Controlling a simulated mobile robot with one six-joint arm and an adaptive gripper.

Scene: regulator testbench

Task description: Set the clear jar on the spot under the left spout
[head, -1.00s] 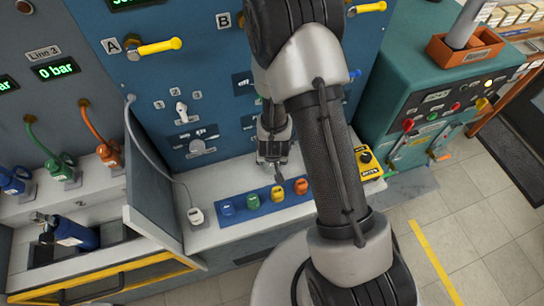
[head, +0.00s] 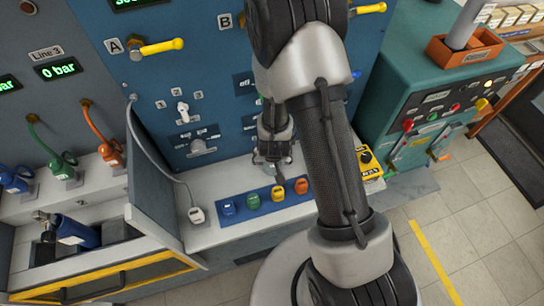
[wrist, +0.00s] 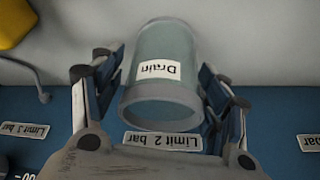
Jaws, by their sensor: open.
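In the wrist view a grey-green, translucent-looking jar (wrist: 148,103) with a "Drain" label lies between the two fingers of my gripper (wrist: 156,72). The fingers are spread, one on each side of the jar. Whether they touch it is not clear. In the head view my gripper (head: 272,157) is low in front of the blue panel, over the back of the pale bench ledge.
A yellow box (head: 369,163) stands at the right. In the wrist view a "Limit 2 bar" plate (wrist: 163,140) shows below the jar.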

